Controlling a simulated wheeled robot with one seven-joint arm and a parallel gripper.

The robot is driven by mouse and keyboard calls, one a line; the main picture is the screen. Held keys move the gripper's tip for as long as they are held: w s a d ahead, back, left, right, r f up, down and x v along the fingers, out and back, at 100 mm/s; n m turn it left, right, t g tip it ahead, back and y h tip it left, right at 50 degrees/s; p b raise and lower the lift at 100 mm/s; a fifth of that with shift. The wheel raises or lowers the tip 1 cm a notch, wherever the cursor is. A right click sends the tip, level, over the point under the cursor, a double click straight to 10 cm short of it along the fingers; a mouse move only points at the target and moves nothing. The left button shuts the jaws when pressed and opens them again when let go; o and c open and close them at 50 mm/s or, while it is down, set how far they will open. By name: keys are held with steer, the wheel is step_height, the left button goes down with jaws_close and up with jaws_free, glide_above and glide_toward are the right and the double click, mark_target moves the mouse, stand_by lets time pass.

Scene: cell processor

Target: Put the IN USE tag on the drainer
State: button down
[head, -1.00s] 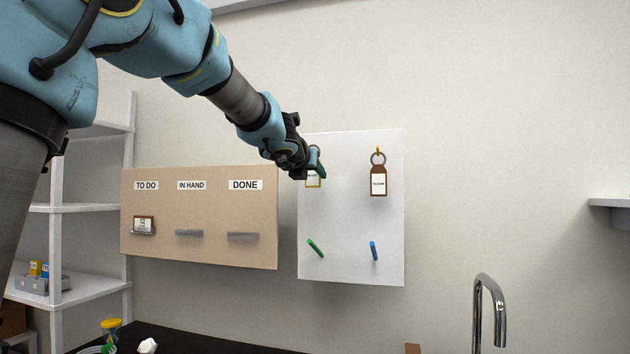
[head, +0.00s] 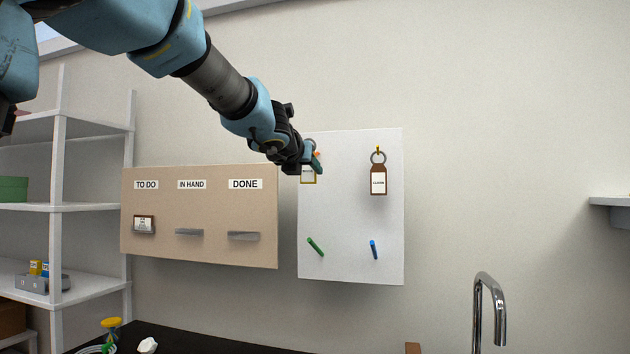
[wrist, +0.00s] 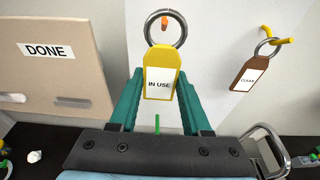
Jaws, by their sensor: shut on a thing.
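The yellow IN USE tag (wrist: 158,75) is between the two green fingers of my gripper (wrist: 160,88), which is shut on it. Its metal ring stands above the fingers, and an orange peg (wrist: 165,22) shows inside the ring's outline. I cannot tell whether the ring still hangs on that peg. In the head view the tag (head: 308,176) is partly hidden by my gripper (head: 314,160), at the upper left of the white board (head: 345,230). I cannot make out the drainer in either view.
A brown CLEAN tag (head: 378,180) hangs on a yellow peg to the right. Green (head: 315,246) and blue (head: 373,249) pegs below are bare. A tan board (head: 200,210) with ledges is left. A tap (head: 489,305) rises at lower right.

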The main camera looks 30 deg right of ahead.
mark_target(308, 173)
steer(key=shift+f+v, duration=0.2)
steer(key=shift+v, duration=0.8)
steer(key=shift+f+v, duration=0.25)
steer(key=shift+v, duration=0.75)
steer(key=shift+s, duration=0.1)
